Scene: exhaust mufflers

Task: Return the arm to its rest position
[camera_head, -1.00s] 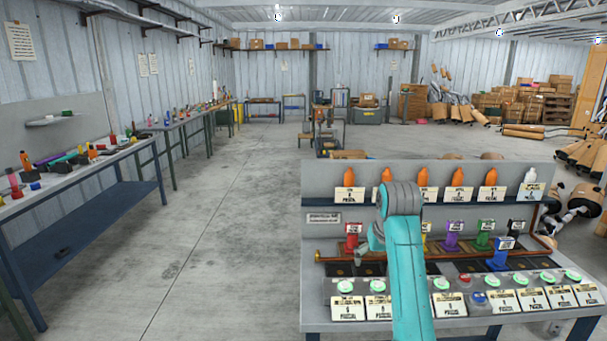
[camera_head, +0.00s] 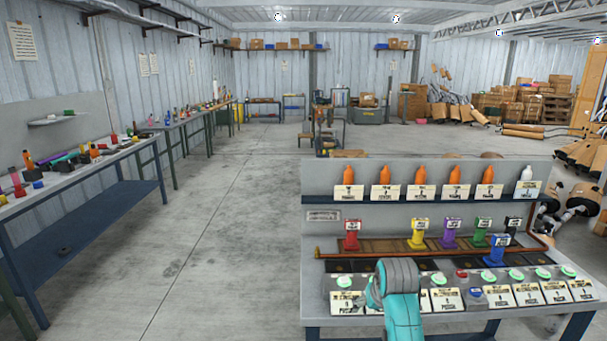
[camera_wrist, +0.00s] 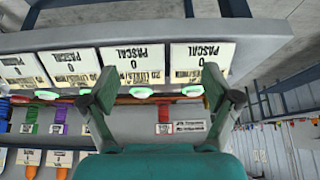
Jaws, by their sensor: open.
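My teal arm shows in the head view at the front of the workbench (camera_head: 316,284), low over the row of labelled panels. My gripper (camera_wrist: 152,94) shows in the wrist view with its two dark fingers spread apart and nothing held between them. Behind them are the bench's front edge, white PASCAL labels (camera_wrist: 198,58) and green buttons (camera_wrist: 142,92), seen upside down. In the head view the arm hides part of the panel row, and the fingers cannot be made out clearly.
Coloured devices stand on the bench, including a red one (camera_head: 352,236), a yellow one (camera_head: 418,234) and a blue one (camera_head: 494,250). Orange bottles (camera_head: 421,174) stand on the shelf above. The floor to the left is clear, up to a long side table (camera_head: 95,213).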

